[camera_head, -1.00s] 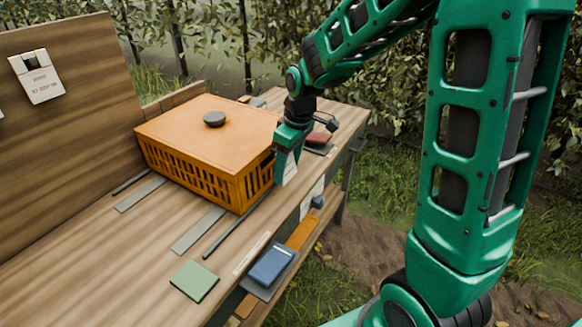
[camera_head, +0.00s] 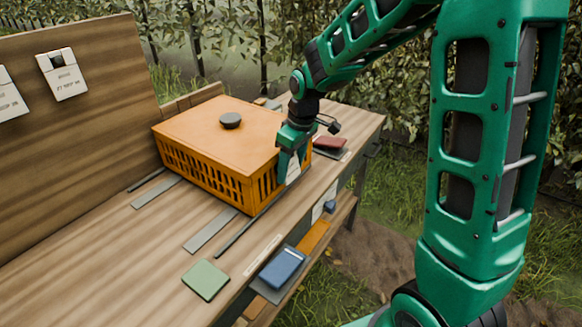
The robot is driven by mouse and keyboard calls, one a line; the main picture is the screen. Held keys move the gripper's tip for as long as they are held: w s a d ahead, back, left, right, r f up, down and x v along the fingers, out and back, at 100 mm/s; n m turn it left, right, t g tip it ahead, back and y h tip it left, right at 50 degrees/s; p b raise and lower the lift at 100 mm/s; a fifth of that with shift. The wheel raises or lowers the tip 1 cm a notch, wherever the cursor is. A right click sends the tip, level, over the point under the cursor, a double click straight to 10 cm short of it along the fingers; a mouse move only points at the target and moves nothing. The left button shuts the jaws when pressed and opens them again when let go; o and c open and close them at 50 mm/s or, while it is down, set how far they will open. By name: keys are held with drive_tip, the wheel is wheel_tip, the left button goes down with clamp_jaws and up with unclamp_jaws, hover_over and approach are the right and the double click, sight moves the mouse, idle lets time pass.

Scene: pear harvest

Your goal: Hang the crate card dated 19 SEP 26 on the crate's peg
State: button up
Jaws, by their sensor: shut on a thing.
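The orange crate (camera_head: 215,178) stands on the wooden bench with its lid on and a dark round knob (camera_head: 230,120) on top. My gripper (camera_head: 289,172) is at the crate's right end, pointing down. It is shut on a white card (camera_head: 293,170), which hangs close beside the crate's end wall. I cannot tell whether the card touches the crate. The card's date cannot be read, and the peg is hidden or too small to make out. Two other white cards hang on the upright board: one (camera_head: 62,76) near its right part, another (camera_head: 9,97) cut by the left edge.
On the bench (camera_head: 110,255) lie grey strips (camera_head: 210,231), a dark rod (camera_head: 236,235), a green pad (camera_head: 205,280) and a red block (camera_head: 330,143) behind my gripper. A blue block (camera_head: 283,267) sits at the front edge. The bench's left front is clear.

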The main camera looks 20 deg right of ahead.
idle(0.4)
drive_tip(key=o, duration=1.2)
drive_tip(key=shift+r, duration=0.1)
wheel_tip(320, 180, up, 10)
drive_tip(key=s+d, duration=0.1)
drive_tip(key=s+d+m+h, duration=0.1)
drive_tip(key=s+d+m, duration=0.6)
drive_tip(key=s+d, duration=0.75)
drive_tip(key=s+d+f+m+g, duration=0.1)
drive_tip(key=s+m, duration=0.5)
drive_tip(key=s, duration=1)
wheel_tip(320, 180, down, 2)
drive_tip(key=shift+s+d+f+m+g, duration=0.1)
drive_tip(key=shift+s+d+m+g, duration=0.25)
drive_tip(key=shift+d, duration=0.4)
